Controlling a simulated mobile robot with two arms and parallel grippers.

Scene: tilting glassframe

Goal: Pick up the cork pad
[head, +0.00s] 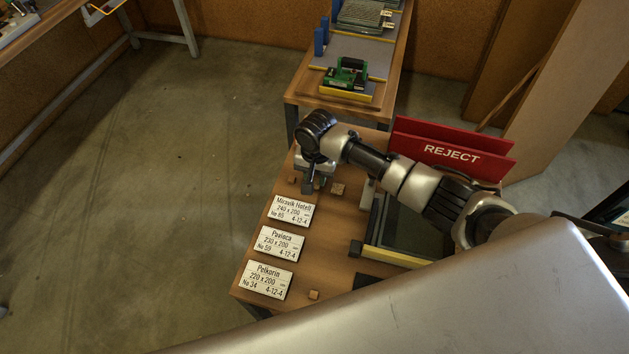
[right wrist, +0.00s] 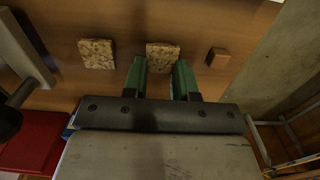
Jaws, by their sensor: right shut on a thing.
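My right gripper (head: 313,187) points down at the wooden table's far left part. In the right wrist view its two green fingers (right wrist: 161,78) are shut on a small, speckled, light-brown cork pad (right wrist: 163,55). In the head view the gripper hides this pad. I cannot tell whether the pad touches the table. A second cork pad (right wrist: 97,53) lies apart from the fingers, and it also shows right of the gripper in the head view (head: 338,189). My left gripper is not in view.
A small brown block (right wrist: 218,57) lies on the other side of the fingers, near the table edge. Three white label cards, the nearest-to-gripper one (head: 291,210) included, line the left edge. A red REJECT holder (head: 452,153) and a dark framed panel (head: 405,230) stand to the right.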

